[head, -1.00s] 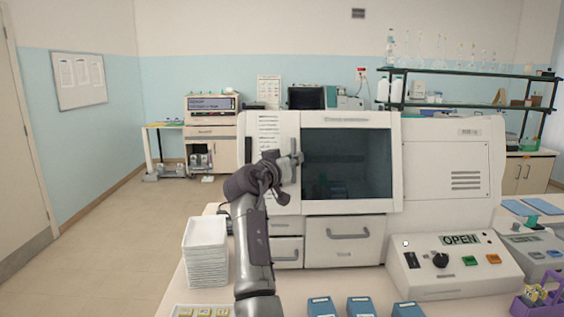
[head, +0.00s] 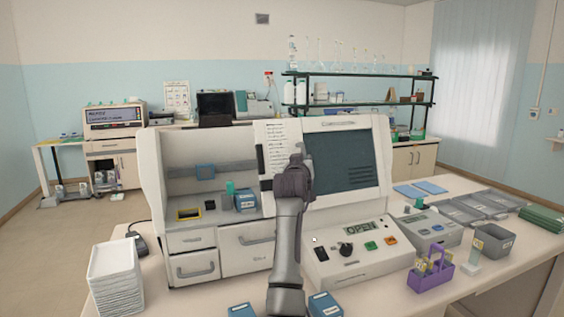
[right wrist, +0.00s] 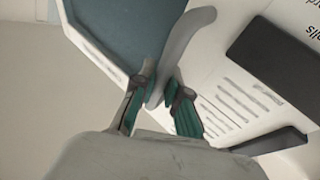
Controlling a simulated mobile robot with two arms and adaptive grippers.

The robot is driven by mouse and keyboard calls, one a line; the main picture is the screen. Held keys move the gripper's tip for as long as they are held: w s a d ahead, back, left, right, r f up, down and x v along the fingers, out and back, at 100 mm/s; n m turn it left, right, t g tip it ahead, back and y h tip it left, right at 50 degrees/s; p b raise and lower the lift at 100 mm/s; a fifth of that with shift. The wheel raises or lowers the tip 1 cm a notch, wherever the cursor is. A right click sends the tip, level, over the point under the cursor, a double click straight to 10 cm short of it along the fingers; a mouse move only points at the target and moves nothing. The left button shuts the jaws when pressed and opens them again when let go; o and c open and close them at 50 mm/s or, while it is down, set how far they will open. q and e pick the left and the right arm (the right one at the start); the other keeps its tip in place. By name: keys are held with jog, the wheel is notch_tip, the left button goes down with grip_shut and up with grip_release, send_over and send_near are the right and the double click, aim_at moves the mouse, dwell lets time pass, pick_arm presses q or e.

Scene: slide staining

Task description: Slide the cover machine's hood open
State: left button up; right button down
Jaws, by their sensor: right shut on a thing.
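The cover machine (head: 152,185) is the large white unit on the bench. Its hood (head: 376,133), a white panel with a dark window, stands over the right part of the machine, and the left bay is uncovered. My right gripper (head: 301,163) is at the left edge of the window. In the right wrist view the gripper (right wrist: 157,92) is shut on the hood's grey curved handle (right wrist: 187,42), with the teal finger pads on either side of it. The handle is mostly hidden behind the gripper in the head view. My left gripper is not in view.
A yellow-framed slot (head: 188,214) and a blue box (head: 245,201) sit in the uncovered bay. A control panel reading OPEN (head: 362,226) is in front at right. Stacked white trays (head: 113,270) stand front left, and a purple rack (head: 431,277) stands at right.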

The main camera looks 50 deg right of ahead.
jog(key=shift+s+d, duration=0.3)
jog(key=shift+d, duration=0.2)
jog(key=shift+s+d, duration=0.25)
jog(key=shift+d, duration=0.2)
jog(key=c, duration=1.4)
grip_release()
jog(key=shift+c, duration=0.2)
jog(key=shift+f, duration=0.1)
jog(key=shift+a, duration=0.2)
jog(key=v, duration=1.1)
jog(key=shift+s+a, duration=0.2)
